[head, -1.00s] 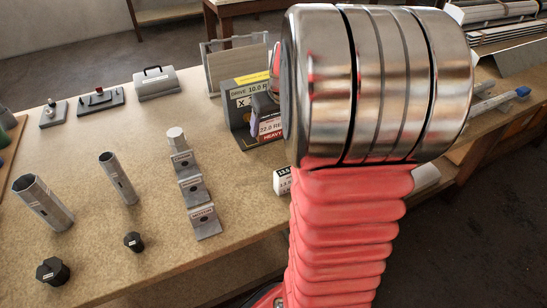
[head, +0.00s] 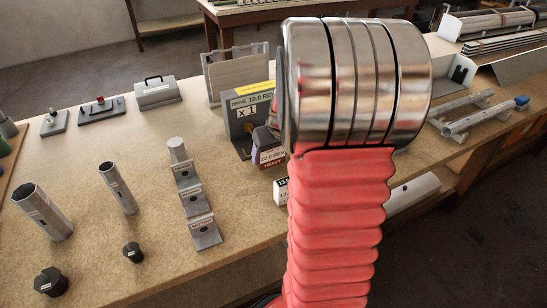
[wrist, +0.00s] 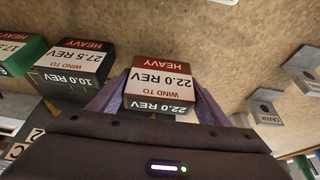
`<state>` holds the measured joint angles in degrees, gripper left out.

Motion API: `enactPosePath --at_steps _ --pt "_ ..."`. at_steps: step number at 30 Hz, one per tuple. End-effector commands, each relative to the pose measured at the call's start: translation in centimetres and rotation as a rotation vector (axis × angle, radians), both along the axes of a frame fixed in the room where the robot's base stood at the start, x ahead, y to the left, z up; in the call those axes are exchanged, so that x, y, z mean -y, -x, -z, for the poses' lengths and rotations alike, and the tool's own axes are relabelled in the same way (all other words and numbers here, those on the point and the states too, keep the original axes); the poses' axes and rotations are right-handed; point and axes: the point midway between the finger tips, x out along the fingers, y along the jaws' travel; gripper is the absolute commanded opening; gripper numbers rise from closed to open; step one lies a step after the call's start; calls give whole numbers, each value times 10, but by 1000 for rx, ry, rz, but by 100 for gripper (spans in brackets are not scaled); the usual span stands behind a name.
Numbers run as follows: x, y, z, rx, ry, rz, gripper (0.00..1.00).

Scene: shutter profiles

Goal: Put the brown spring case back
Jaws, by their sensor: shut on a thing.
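The spring case (wrist: 165,83) shows in the wrist view with a red and white label reading 22.0 REV, WIND TO, HEAVY, and brownish sides. My gripper (wrist: 160,100) is shut on it, with a purple-grey finger on each side. In the head view the same case (head: 270,158) shows below my large metal wrist joint, in front of the grey DRIVE 10.0 REV stand (head: 242,122). The arm hides its right part. I cannot tell whether its underside touches the table.
A row of grey brackets (head: 193,200) and upright tubes (head: 118,188) stand on the table's left. Bare tabletop (head: 237,200) lies between brackets and held case.

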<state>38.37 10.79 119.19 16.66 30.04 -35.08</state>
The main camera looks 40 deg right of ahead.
Motion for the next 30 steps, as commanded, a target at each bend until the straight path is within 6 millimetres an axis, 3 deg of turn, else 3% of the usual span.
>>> enactPosePath --at_steps 6,17,18,25,30 --pt "0 0 24 -1 -1 1 38" --pt "0 0 26 0 -1 2 38" --pt "0 0 26 0 -1 2 72" --pt "0 0 26 -1 -1 2 88" --pt "0 1 26 -1 -1 2 89"
